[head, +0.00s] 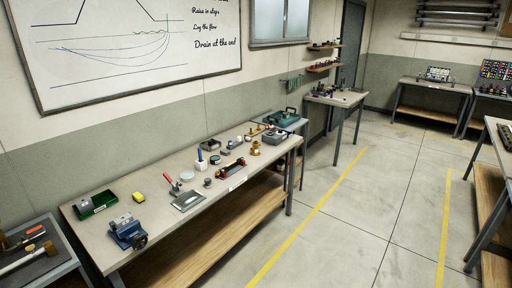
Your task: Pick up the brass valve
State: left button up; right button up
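A small brass-coloured fitting (256,149) stands upright on the long workbench, near its front edge towards the far right end. It looks like the brass valve, but it is too small to be sure. Another small brass-coloured piece (254,130) lies farther back on the same bench. Neither of my grippers is in view, and nothing is seen touching the fitting.
A cart (45,274) stands at lower left. The floor (350,225) before the bench is clear.

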aim_at(255, 152)
jog(key=i, duration=2.95)
jog(key=i+u, duration=0.15)
jog(key=i, duration=0.4)
jog(key=i+l+u, duration=0.15)
jog(key=i, duration=0.45)
jog(key=i+l+u, duration=0.15)
jog(key=i, duration=0.4)
